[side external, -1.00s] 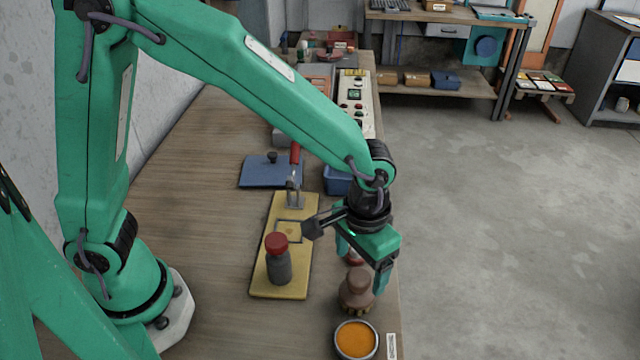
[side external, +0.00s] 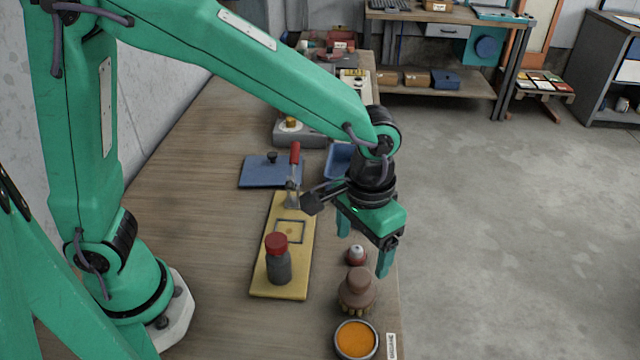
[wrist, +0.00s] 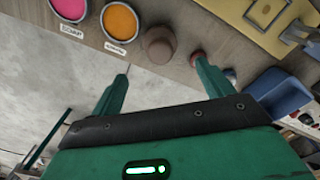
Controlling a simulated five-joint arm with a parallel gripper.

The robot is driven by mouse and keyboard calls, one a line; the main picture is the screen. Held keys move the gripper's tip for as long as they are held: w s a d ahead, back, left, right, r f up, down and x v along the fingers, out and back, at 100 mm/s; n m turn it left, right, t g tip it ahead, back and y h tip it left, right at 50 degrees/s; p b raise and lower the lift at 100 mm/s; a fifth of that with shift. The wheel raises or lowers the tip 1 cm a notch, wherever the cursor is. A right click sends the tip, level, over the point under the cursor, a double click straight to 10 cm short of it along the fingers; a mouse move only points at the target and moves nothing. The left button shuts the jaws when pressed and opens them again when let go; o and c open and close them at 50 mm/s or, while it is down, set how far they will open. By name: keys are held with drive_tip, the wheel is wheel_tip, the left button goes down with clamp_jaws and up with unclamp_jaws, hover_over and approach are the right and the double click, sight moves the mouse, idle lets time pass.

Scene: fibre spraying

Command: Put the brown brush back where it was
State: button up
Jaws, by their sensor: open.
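The brown brush (side external: 357,287) stands upright, bristles down, near the right edge of the bench, just behind a pot of orange paint (side external: 356,339). In the wrist view the brush (wrist: 158,44) shows from above as a round brown top beside the orange pot (wrist: 120,22). My gripper (side external: 364,246) is open and empty, above and behind the brush and apart from it. In the wrist view my gripper (wrist: 160,75) has its fingers spread, with the brush beyond the tips. A small red-and-white knobbed thing (side external: 356,255) stands behind the brush.
A yellow board (side external: 262,280) with a grey red-capped bottle (side external: 278,262) and a red-handled clamp (side external: 294,160) lies left of the brush. A blue lid (side external: 268,172) and blue bin (side external: 338,158) are farther back. A pink pot (wrist: 70,8) shows in the wrist view. The left bench is clear.

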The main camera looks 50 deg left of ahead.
drive_tip(key=s+a+r+t, duration=0.2)
drive_tip(key=s+a+r, duration=0.3)
drive_tip(key=a, duration=0.6)
drive_tip(key=s+a+r+n+t, duration=0.1)
drive_tip(key=s+a+r+t, duration=0.2)
drive_tip(key=a, duration=0.8)
wheel_tip(320, 180, up, 3)
drive_tip(key=shift+s+f+t, duration=0.15)
drive_tip(key=shift+s+t, duration=0.15)
drive_tip(key=shift+s, duration=0.55)
